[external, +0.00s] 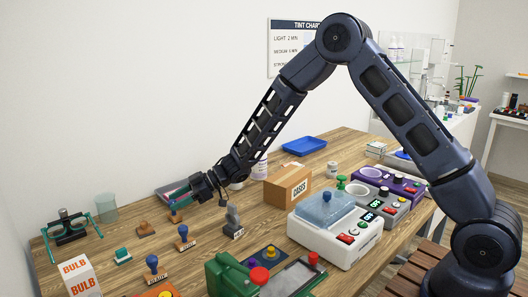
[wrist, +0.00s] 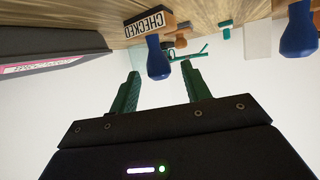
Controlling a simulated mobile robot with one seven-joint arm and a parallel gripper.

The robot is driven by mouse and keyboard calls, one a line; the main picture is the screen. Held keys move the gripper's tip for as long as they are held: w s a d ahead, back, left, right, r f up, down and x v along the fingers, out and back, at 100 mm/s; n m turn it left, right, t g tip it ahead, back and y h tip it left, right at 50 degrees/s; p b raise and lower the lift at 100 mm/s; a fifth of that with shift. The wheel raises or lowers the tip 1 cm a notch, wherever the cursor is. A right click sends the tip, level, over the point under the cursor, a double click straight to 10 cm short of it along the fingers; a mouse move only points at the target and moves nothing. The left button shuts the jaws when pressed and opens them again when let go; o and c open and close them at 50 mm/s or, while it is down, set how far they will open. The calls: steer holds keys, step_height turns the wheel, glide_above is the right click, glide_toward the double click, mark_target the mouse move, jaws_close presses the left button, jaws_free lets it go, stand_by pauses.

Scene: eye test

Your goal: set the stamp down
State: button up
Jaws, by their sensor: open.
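Several stamps stand on the wooden table, so I cannot tell which one the task means. In the wrist view, a stamp marked CHECKED (wrist: 148,24) with a blue knob handle (wrist: 158,58) appears just beyond and between my green fingertips. My gripper (wrist: 160,74) is open, with nothing held between its fingers. In the external view my gripper (external: 194,192) is low over the table near the wall. A small stamp (external: 175,216) stands just below it, partly hard to make out. Two blue-handled stamps, one nearer my gripper (external: 183,237) and one farther left (external: 152,267), stand closer to the camera.
A dark case with pink edging (external: 172,191) lies close behind my gripper. A grey stamp-like tool (external: 233,222) and a cardboard box (external: 288,185) stand to the right. A green machine (external: 235,277) is in front. A brown stamp (external: 145,229) and green stand (external: 70,227) are left.

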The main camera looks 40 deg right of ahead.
steer(key=s+d+r+m+t+h, duration=0.2)
steer(key=d+r+t+h, duration=0.1)
steer(key=d+r, duration=0.6)
steer(key=s+d+r+m+t+h, duration=0.2)
steer(key=d+r+h, duration=0.1)
steer(key=d+r, duration=0.55)
steer(key=s+d+r+m+h, duration=0.4)
steer(key=s+d+r+h, duration=0.2)
steer(key=s+d+r, duration=0.4)
steer(key=s+d+r+m+g+h, duration=0.15)
steer(key=s+d, duration=0.25)
steer(key=s, duration=0.6)
steer(key=s+d+r+m+g+h, duration=0.1)
steer(key=s+d+m, duration=0.2)
steer(key=s, duration=0.7)
steer(key=s+f+g+y, duration=0.1)
steer(key=s, duration=0.7)
steer(key=s+a+f+m+g+y, duration=0.1)
steer(key=s+f+g, duration=0.1)
steer(key=s, duration=0.7)
steer(key=shift+a, duration=0.3)
